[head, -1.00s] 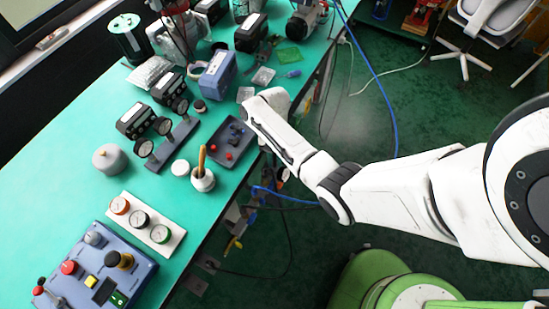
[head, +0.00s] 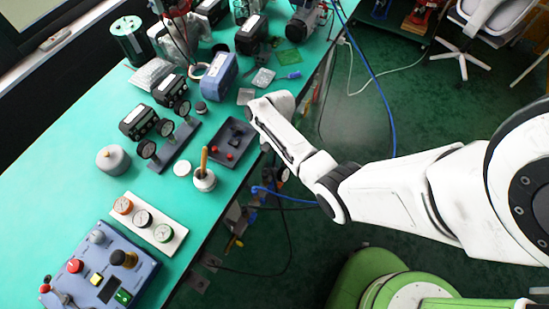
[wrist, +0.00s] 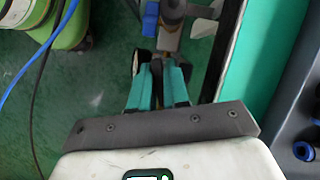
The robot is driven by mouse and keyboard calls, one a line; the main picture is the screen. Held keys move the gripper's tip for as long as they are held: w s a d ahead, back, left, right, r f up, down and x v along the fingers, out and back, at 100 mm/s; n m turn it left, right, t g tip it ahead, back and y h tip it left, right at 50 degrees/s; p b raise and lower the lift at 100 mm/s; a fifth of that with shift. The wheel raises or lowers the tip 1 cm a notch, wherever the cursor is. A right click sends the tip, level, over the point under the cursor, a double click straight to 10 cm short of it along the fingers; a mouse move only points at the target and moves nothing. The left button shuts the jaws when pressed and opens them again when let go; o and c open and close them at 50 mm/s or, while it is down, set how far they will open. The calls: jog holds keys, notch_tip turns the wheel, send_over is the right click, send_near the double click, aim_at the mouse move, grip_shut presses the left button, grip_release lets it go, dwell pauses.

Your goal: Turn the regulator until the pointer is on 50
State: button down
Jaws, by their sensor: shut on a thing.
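My gripper (wrist: 158,85) shows in the wrist view with its two teal fingers close together, shut on part of what I take to be the regulator (wrist: 168,36). The regulator is a greyish body with a pipe-like stem, and most of it is hidden by the fingers. A dark-rimmed round part (wrist: 143,58) sits just left of the fingertips, seen nearly edge-on. No scale or pointer can be read. In the head view my white arm reaches to the bench's right edge, and its end hides the gripper and the regulator.
A blue fitting (wrist: 150,18) is near the gripper.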

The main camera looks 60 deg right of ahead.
jog(key=c, duration=1.2)
grip_release()
jog(key=shift+r, duration=0.1)
jog(key=v, duration=1)
jog(key=shift+d+r, duration=0.15)
jog(key=shift+r, duration=0.15)
jog(key=shift+w, duration=0.1)
jog(key=s+a+f+n+h+b, duration=0.25)
jog(key=s+a+n, duration=0.3)
jog(key=a, duration=0.45)
jog(key=s+a+r+n+t+h+b, duration=0.1)
jog(key=s+a+r+n+t+h, duration=0.1)
jog(key=s+a+r+n, duration=0.2)
jog(key=s+a+n, duration=0.1)
jog(key=s+n, duration=0.2)
jog(key=s, duration=0.3)
jog(key=shift+n+t, duration=0.3)
jog(key=shift+n, duration=0.05)
